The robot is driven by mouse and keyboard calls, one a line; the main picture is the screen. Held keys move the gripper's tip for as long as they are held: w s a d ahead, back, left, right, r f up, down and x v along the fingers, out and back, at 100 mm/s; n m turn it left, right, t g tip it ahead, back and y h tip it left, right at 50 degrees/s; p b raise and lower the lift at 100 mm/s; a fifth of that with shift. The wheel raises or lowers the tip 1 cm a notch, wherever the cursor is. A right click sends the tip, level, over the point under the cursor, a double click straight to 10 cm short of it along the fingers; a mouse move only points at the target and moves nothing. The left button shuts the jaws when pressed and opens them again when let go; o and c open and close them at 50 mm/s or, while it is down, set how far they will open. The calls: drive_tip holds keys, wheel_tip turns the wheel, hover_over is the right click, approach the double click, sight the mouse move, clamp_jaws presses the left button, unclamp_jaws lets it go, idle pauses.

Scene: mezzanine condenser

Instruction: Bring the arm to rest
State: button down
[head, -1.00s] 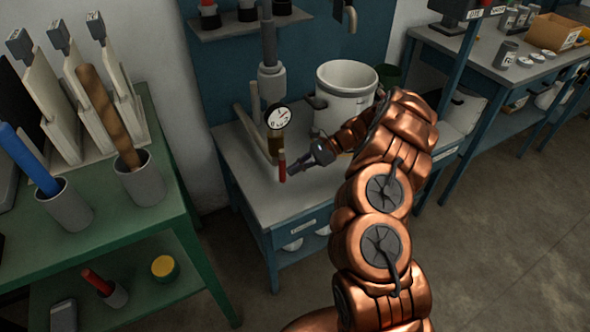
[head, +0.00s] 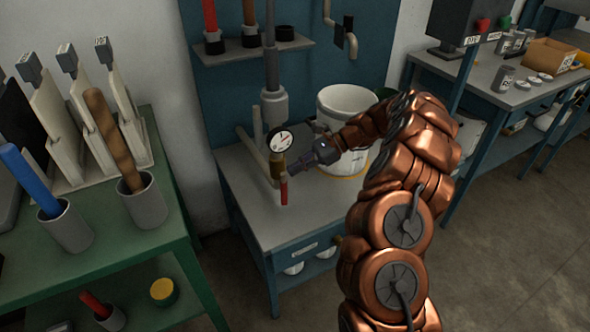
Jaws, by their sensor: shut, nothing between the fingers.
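My copper-coloured arm rises from the bottom right and bends over the blue bench. My gripper (head: 292,171) is shut and empty, pointing left. Its tips are close to the brass fitting and red lever (head: 284,190) below the round dial gauge (head: 280,141). I cannot tell whether the tips touch them.
A white bucket (head: 346,112) stands on the bench (head: 262,212), partly behind my arm. A grey vertical pipe (head: 271,80) rises behind the gauge. A green table (head: 130,237) with pots stands left. Open floor (head: 510,240) lies to the right.

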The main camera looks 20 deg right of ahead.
idle(0.4)
drive_tip(key=s+a+r+n+g+h, duration=0.2)
drive_tip(key=s+a+r+n, duration=0.3)
drive_tip(key=s+a, duration=0.25)
drive_tip(key=s+a+r+n+g+h, duration=0.2)
drive_tip(key=s+a+r+n, duration=0.35)
drive_tip(key=s, duration=0.35)
drive_tip(key=s+d+f+n+h, duration=0.1)
drive_tip(key=s+d+n+h, duration=0.3)
drive_tip(key=s, duration=0.9)
drive_tip(key=s+d+f+n+h, duration=0.25)
drive_tip(key=s+d+h, duration=0.2)
drive_tip(key=s, duration=0.85)
wheel_tip(320, 180, up, 16)
drive_tip(key=w+a+t+p, duration=0.1)
drive_tip(key=p, duration=1.3)
drive_tip(key=shift+w+f+n, duration=0.2)
drive_tip(key=shift+w+n, duration=0.1)
drive_tip(key=shift+n, duration=0.1)
